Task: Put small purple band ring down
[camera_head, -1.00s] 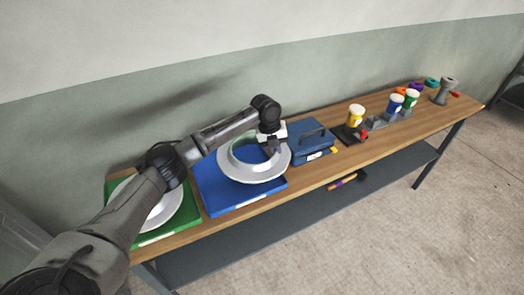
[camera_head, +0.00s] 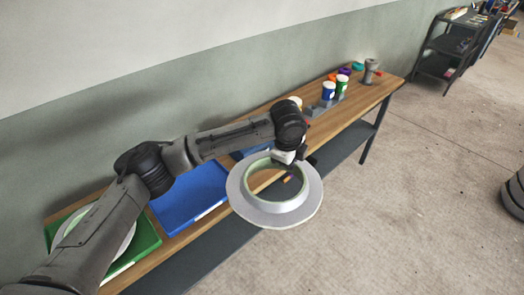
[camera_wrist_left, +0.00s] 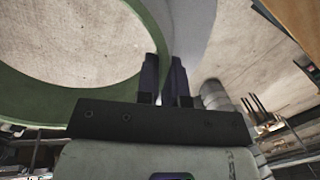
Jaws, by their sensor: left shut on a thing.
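A pale grey-white flanged ring (camera_head: 275,217) with a light green inner face hangs from my left gripper (camera_head: 298,161). I see no purple band on it. In the left wrist view the two dark fingers (camera_wrist_left: 166,82) are closed on the ring's wall (camera_wrist_left: 190,35), and the green face curves away to the left. In the head view the ring is in the air in front of the bench, clear of its surface, with floor behind it. The right gripper is not in view.
A blue board (camera_head: 190,200) on the bench (camera_head: 354,108) is bare. A green board (camera_head: 149,238) at the left bears another white ring (camera_head: 122,232). A dark shelf (camera_head: 215,252) lies below.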

